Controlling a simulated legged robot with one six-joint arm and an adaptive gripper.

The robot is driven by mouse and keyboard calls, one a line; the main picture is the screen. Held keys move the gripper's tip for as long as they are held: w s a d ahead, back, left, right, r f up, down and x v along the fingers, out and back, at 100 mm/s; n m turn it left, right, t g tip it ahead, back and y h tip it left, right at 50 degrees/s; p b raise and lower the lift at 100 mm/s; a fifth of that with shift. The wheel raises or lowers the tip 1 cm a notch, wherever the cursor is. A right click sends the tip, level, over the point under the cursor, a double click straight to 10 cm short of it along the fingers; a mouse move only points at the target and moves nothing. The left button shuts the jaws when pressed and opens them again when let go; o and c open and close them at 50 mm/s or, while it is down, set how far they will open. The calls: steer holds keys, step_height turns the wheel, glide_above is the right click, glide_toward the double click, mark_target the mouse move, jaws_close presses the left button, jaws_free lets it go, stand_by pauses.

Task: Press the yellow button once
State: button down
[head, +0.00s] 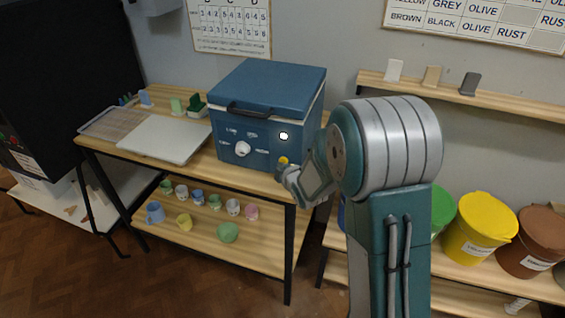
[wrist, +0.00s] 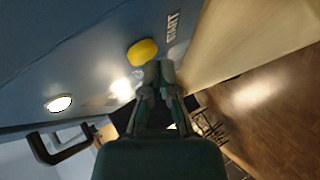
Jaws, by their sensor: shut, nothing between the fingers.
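The yellow button (head: 283,161) sits low on the right of the front panel of a blue box-shaped machine (head: 235,163) on the wooden table. In the wrist view the yellow button (wrist: 142,52) is on the blue panel beside the word START. My gripper (head: 284,174) is shut and empty, just in front of the panel. In the wrist view my gripper's closed fingertips (wrist: 158,70) are right by the button's lower right edge. I cannot tell whether they touch it.
The machine has a white knob (head: 242,149), a lit white lamp (head: 283,136) and a dark handle (head: 262,111). A pale board (head: 165,139) lies to its left. Small cups stand on the lower shelf (head: 190,244). Coloured buckets, one yellow (head: 480,228), stand at the right.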

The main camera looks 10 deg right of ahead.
steer(key=shift+s+a, duration=0.2)
steer(key=shift+s, duration=0.15)
steer(key=s+a, duration=0.1)
steer(key=s, duration=0.2)
steer(key=s+a, duration=0.1)
steer(key=shift+s+a, duration=0.2)
steer(key=shift+a, duration=0.1)
stand_by(0.8)
steer(key=s+d+r+m+g+h, duration=0.1)
steer(key=s+d+r+m+g, duration=0.15)
steer(key=s+r+m, duration=0.35)
steer(key=s+d+r+m+g, duration=0.1)
steer(key=s+r+m, duration=0.2)
steer(key=s, duration=0.5)
steer(key=s+d+r+m+g, duration=0.1)
steer(key=s+r+m+g, duration=0.1)
steer(key=s, duration=0.6)
steer(key=s+d+r+m+g+h, duration=0.1)
steer(key=s+r+m, duration=0.4)
steer(key=s, duration=0.2)
steer(key=shift+s+r+g, duration=0.2)
steer(key=shift+s+g, duration=0.15)
steer(key=shift+s, duration=0.05)
